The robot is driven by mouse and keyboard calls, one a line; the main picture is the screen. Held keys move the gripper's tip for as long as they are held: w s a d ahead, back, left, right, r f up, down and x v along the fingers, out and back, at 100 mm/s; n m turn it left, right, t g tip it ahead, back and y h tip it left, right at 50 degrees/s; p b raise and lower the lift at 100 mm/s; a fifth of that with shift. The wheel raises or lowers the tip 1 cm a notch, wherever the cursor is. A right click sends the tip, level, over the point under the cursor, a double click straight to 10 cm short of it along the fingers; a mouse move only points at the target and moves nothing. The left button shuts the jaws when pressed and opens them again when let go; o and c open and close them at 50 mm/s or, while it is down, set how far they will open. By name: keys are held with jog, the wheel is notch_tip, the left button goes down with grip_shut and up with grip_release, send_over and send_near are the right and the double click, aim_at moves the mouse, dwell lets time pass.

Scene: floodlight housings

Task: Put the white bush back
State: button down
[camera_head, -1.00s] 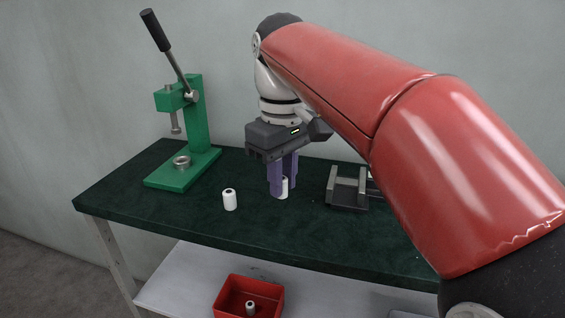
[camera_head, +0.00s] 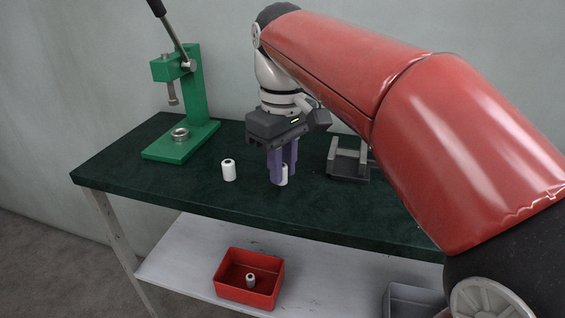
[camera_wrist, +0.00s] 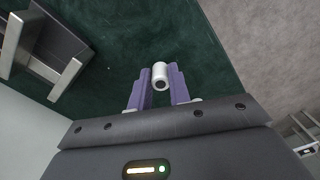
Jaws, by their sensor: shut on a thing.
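A white bush (camera_head: 284,177) stands upright on the dark green bench top, between the purple fingers of my gripper (camera_head: 282,176). In the wrist view the white bush (camera_wrist: 160,72), with a dark hole in its end, sits between the fingertips of my gripper (camera_wrist: 160,78), which is shut on it. A second white bush (camera_head: 229,170) stands alone on the bench to the left. A smaller, greyish bush (camera_head: 250,281) stands in the red bin (camera_head: 222,287) on the lower shelf.
A green lever press (camera_head: 187,120) with a metal ring on its base stands at the back left of the bench (camera_head: 130,178). A grey metal fixture (camera_head: 348,160) stands right of my gripper. A grey bin (camera_head: 412,297) is on the lower shelf (camera_head: 180,262).

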jog(key=shift+f+b, duration=0.35)
jog(key=shift+f, duration=0.2)
jog(key=c, duration=1.2)
grip_release()
jog(key=shift+c, duration=0.2)
